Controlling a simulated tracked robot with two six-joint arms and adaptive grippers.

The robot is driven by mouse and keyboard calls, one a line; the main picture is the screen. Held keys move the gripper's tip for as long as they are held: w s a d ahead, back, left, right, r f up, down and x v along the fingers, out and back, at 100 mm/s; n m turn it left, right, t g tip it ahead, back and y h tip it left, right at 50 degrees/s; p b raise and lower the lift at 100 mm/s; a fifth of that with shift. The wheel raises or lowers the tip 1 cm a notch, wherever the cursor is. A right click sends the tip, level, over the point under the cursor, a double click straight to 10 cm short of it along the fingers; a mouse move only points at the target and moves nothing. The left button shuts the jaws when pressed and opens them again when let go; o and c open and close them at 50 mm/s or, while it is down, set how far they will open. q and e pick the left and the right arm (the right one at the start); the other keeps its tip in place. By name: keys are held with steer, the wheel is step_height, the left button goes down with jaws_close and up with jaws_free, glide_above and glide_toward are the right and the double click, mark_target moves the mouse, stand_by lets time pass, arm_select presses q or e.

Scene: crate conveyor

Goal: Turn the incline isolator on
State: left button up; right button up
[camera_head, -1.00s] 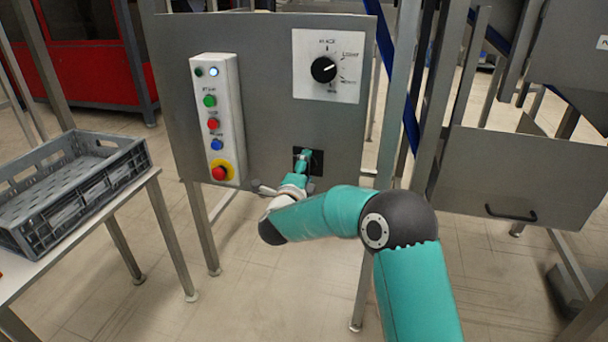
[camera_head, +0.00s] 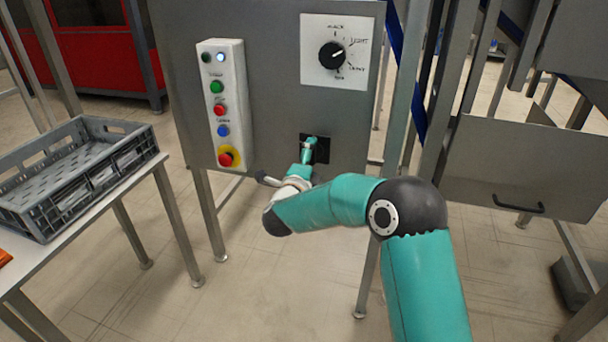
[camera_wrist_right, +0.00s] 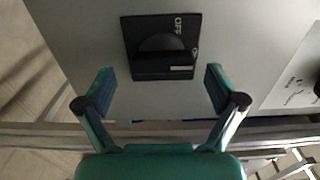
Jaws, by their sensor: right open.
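The incline isolator (camera_head: 324,154) is a black square plate on the grey panel, partly hidden behind my right gripper in the head view. In the right wrist view the isolator (camera_wrist_right: 159,50) shows a round dark knob. The word OFF is printed beside it, and a pale bar lies near one corner. My right gripper (camera_head: 309,145) is in front of the panel. In the right wrist view the gripper (camera_wrist_right: 160,82) is open and empty, its fingers spread wider than the isolator and apart from the knob. My left gripper is not in view.
A white button box (camera_head: 235,90) with lamps, coloured buttons and a red emergency stop is left of the isolator. A dial plate (camera_head: 362,68) with a black selector is above it. A grey crate (camera_head: 40,222) stands on a table at left. Metal posts stand at right.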

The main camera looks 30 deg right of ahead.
steer(key=v, duration=1)
steer(key=shift+s+a, duration=0.15)
steer(key=shift+s, duration=0.15)
steer(key=shift+f, duration=0.1)
